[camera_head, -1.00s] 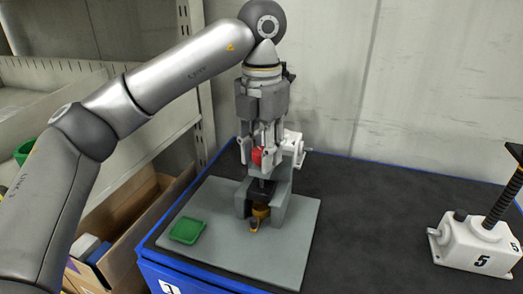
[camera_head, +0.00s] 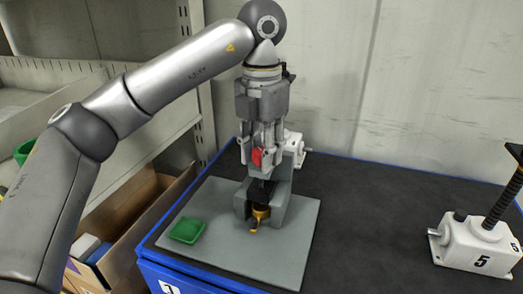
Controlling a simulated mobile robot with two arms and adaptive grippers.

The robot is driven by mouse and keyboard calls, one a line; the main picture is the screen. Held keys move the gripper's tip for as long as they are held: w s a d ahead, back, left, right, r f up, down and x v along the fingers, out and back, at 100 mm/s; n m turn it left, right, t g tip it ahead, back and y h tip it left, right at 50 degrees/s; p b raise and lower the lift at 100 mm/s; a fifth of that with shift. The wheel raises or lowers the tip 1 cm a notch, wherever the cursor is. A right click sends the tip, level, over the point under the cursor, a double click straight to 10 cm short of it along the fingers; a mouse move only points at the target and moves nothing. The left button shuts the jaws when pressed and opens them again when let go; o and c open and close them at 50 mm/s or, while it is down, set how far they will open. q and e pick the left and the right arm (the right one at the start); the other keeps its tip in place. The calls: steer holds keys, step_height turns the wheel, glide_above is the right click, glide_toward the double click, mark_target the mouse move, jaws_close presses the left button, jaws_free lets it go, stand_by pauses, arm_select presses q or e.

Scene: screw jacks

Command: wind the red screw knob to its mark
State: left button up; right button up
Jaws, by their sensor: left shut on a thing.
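The red screw knob (camera_head: 257,157) sits at the top of a black screw in a grey U-shaped stand (camera_head: 281,205). My left gripper (camera_head: 260,160) comes down from above and is shut on the knob; its fingers hide most of it. A gold-coloured part (camera_head: 260,214) with a small pointer stands low between the stand's walls, under the screw. The stand is on a grey base plate (camera_head: 228,262). I cannot make out the mark. My right gripper is not in view.
A green tray (camera_head: 187,230) lies on the plate's left. A white screw jack marked 5 (camera_head: 474,246) stands at the right, and another white jack (camera_head: 293,142) is partly hidden behind the stand. A cardboard box (camera_head: 130,225) is left of the dark table (camera_head: 370,220).

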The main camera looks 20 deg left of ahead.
arm_select(q)
steer(key=o, duration=1)
steer(key=shift+r, duration=0.1)
step_height(320, 180, up, 12)
steer(key=shift+f, duration=0.1)
